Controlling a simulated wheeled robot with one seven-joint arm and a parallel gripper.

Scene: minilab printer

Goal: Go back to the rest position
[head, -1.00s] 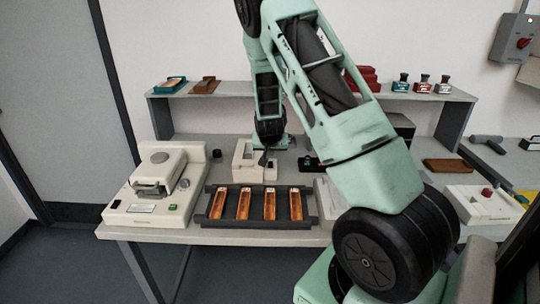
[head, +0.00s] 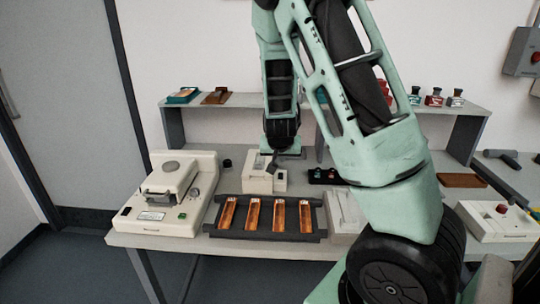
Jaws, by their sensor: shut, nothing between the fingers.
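My gripper (head: 272,163) hangs at the end of my pale green arm, over the back of the table. Its small dark fingers are shut and hold nothing. They show in front of or just above a small white block-shaped device (head: 258,178). I cannot tell whether they touch it. My arm's large links cover the right middle of the view.
The table (head: 150,243) carries a white machine (head: 160,205) at left and a dark tray (head: 305,233) with several orange-brown strips. A shelf (head: 225,104) stands behind. At right are a brown board (head: 462,181) and a white box with a red knob (head: 490,225).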

